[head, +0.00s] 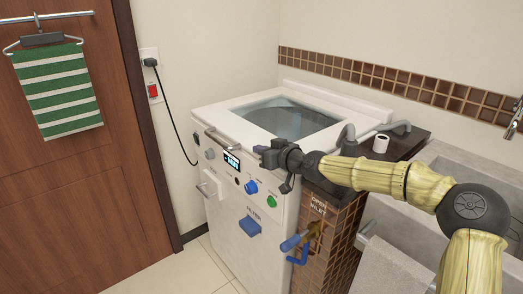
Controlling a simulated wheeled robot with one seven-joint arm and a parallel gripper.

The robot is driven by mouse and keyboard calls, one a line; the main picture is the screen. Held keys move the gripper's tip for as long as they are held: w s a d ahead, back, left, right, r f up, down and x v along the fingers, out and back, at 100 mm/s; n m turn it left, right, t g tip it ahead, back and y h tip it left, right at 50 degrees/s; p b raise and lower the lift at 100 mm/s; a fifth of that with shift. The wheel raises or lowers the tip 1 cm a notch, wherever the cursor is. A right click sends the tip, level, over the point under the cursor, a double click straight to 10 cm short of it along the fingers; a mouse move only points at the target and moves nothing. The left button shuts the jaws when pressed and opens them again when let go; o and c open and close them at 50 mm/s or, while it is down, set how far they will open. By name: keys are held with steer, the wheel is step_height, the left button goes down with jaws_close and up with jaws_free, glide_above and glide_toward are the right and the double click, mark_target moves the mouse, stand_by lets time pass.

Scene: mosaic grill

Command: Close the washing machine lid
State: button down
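The white washing machine (225,195) stands against the wall in the middle of the head view. Its lid (232,115) has a white frame and a clear grey window, and lies flat or nearly flat over the top. I cannot tell whether a small gap remains at its front edge. A bar handle (219,139) runs along the upper front. My gripper (263,153) is at the machine's front right upper edge, beside the display panel, pointing left. Its fingers are small and dark, so I cannot tell whether they are open or touching the machine.
A tiled counter (335,225) with a tap and a white roll (381,143) adjoins the machine on the right. Blue-handled valves (297,248) stick out below my arm. A sink (480,165) is at right. A wooden door (75,170) stands at left, with free floor before it.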

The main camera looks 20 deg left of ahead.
steer(key=shift+s+d+f, duration=0.1)
steer(key=shift+s+f, duration=0.05)
steer(key=shift+f, duration=0.6)
step_height(320, 180, up, 5)
steer(key=p, duration=0.2)
steer(key=shift+p, duration=0.35)
steer(key=v, duration=1)
steer(key=shift+r, duration=0.3)
